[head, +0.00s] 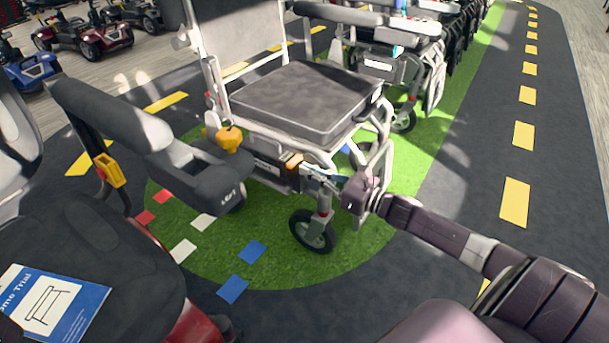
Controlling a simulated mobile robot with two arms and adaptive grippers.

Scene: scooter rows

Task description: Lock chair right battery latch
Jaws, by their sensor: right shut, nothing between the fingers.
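The chair (305,98) is a power wheelchair with a dark grey seat and a silver frame, standing on a green patch. Under its seat is a dark battery box (266,168) with a pale label. A small orange latch (293,161) shows at the box's right end. My right gripper (305,169) reaches in from the right, shut and empty, with its tips at or just beside the orange latch. I cannot tell whether they touch it. The latch's exact position is too small to make out. My left gripper is not in view.
A dark scooter seat with an armrest (160,140) stands close at left, with a blue booklet (52,302) on it. A yellow knob (229,138) is near the armrest. The chair's front caster (313,231) is below my gripper. More chairs stand behind; the dark lane at right is clear.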

